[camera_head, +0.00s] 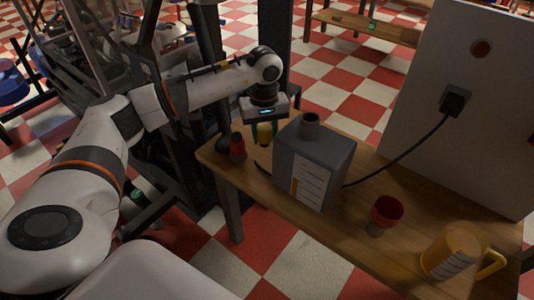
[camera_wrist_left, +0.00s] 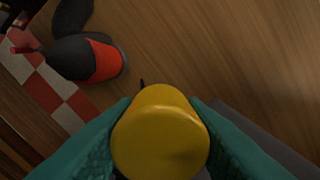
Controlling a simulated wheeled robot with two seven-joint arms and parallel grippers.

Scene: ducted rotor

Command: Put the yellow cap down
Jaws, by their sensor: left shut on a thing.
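The yellow cap (camera_wrist_left: 160,135) sits between the two green fingers of my left gripper in the left wrist view, filling the gap between them. In the head view the left gripper (camera_head: 265,132) points down over the far left end of the wooden table, behind the grey box-shaped container, and the yellow cap (camera_head: 264,134) shows small between its fingers. I cannot tell whether the cap touches the table, as its underside is hidden. My right gripper is in neither view.
The grey container (camera_head: 314,165) with an open neck stands right beside the left gripper. A red and black object (camera_head: 237,148) lies close on its left. A black cable (camera_head: 405,157) runs from a white panel (camera_head: 440,60).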

